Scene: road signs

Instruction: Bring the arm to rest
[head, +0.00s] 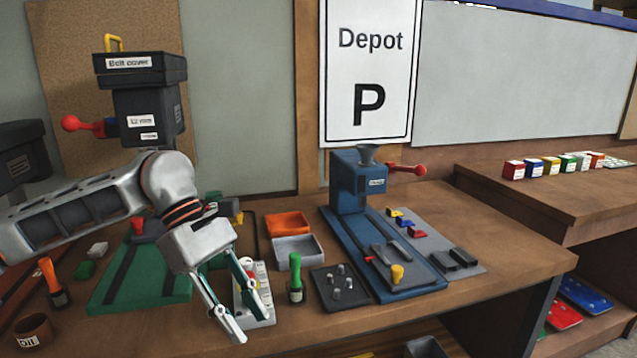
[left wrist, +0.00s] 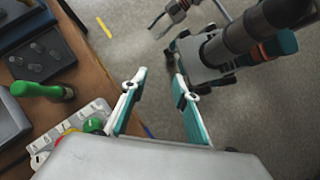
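My left gripper (head: 252,328) hangs over the front part of the workbench (head: 480,270) in the head view, in front of a white switch box (head: 262,300). Its two fingers are apart with nothing between them. In the left wrist view the open fingers (left wrist: 160,78) point out past the bench edge, with grey floor between and beyond them. Part of my right arm (left wrist: 265,40) shows at the upper right of the left wrist view. Metal finger-like parts show at its top edge, but their state is unclear. The right arm is not in the head view.
A green-handled tool (head: 295,284) and a dark tray with pegs (head: 340,287) stand right of the gripper. A blue press (head: 358,185) stands behind them. An orange-handled tool (head: 52,280) and brown cup (head: 33,333) are at left. Floor in front of the bench looks clear.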

